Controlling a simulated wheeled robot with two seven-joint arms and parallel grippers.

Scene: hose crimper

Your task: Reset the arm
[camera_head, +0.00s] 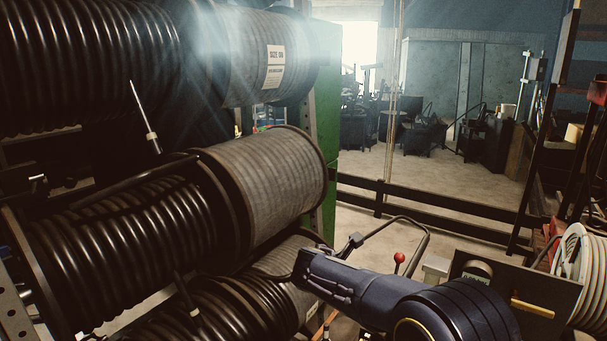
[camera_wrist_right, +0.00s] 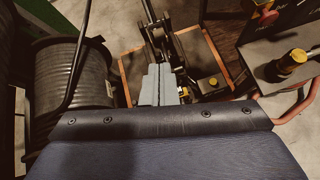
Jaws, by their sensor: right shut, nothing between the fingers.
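My right arm (camera_head: 375,292) reaches in from the lower right in the head view. In the wrist view the two pale grey fingers of my right gripper (camera_wrist_right: 158,84) lie side by side, shut and empty. In that view they point toward a dark machine part (camera_wrist_right: 158,35) above an orange-edged frame. I cannot tell whether they touch it. In the head view I cannot make out the fingers. My left gripper does not show in either view.
Large hose reels (camera_head: 275,178) fill the left side. A loose hose end (camera_head: 149,125) with a metal fitting sticks up there. Black rails (camera_head: 450,208) cross behind; open floor (camera_head: 390,175) lies beyond.

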